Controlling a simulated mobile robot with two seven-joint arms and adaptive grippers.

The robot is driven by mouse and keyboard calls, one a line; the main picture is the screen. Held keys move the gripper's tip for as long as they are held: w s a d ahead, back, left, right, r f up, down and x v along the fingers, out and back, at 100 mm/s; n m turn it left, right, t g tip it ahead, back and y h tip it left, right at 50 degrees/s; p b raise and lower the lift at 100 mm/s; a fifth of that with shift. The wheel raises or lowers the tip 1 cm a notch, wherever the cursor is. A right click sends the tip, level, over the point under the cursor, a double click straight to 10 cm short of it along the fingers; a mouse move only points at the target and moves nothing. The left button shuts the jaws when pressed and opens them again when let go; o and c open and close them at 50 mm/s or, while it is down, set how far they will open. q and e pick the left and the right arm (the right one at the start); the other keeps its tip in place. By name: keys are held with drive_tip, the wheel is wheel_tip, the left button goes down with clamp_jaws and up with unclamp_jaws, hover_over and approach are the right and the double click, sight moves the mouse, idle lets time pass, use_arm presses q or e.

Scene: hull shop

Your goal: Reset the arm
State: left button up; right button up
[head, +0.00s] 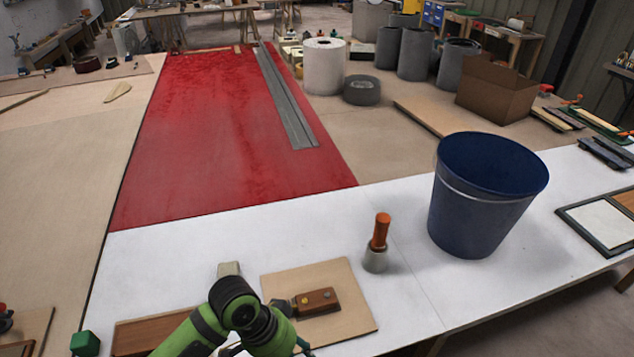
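My green and black arm (240,310) comes in at the bottom, left of centre, and appears to be my left one. It bends at a black joint above the white table (390,290), and its far end turns back down toward the bottom edge. I make out no gripper fingers on it. My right arm and gripper do not show.
A blue bucket (480,205) and an orange-handled tool (379,240) stand on the table. A small pale block (229,269) sits just behind my arm. A brown wooden piece (145,336) and a green block (85,343) lie left.

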use_arm(q)
drive_tip(key=s+a+n+t+y, duration=0.4)
drive_tip(key=s+a+n, duration=0.3)
drive_tip(key=s+a, duration=0.6)
wheel_tip(320, 180, down, 24)
drive_tip(key=a+g+b, duration=0.1)
drive_tip(key=a, duration=0.1)
drive_tip(key=s+a+f+g+b, duration=0.1)
drive_tip(key=s+a+f, duration=0.2)
drive_tip(key=s+f, duration=1.3)
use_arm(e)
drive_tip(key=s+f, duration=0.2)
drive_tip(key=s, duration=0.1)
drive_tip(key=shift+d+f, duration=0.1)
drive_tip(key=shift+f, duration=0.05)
use_arm(q)
drive_tip(key=shift+f, duration=0.1)
idle(0.5)
